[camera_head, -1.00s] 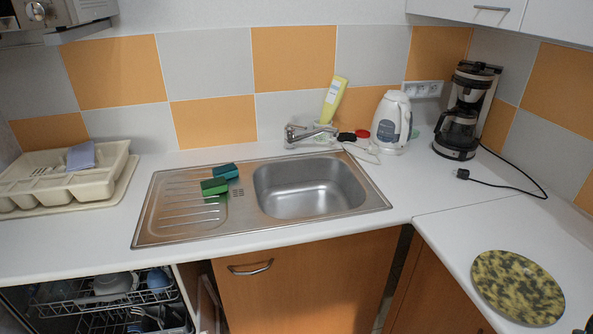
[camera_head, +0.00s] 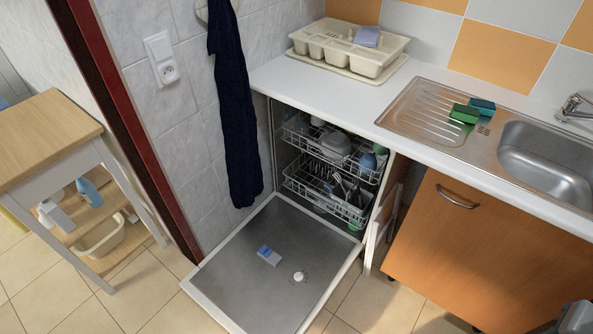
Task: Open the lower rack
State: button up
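The dishwasher stands under the counter with its door (camera_head: 245,290) folded down flat over the floor. Its lower rack (camera_head: 298,188) is a wire basket inside the dishwasher, holding cutlery and dishes. The upper rack (camera_head: 300,143) sits above it with a pale bowl or plates and blue cups. Both racks appear to be inside the cabinet. A pale grey part at the bottom right corner may be my arm; my gripper's fingers do not show.
An orange cabinet door (camera_head: 480,250) stands to the right of the dishwasher. A dark towel (camera_head: 235,110) hangs at its left. A wooden-topped cart (camera_head: 45,135) stands at the far left. Tiled floor (camera_head: 375,302) is open in front.

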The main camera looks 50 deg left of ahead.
aim_at(290, 184)
jog(key=u, duration=0.5)
jog(key=i, duration=1.25)
jog(key=u, duration=2.6)
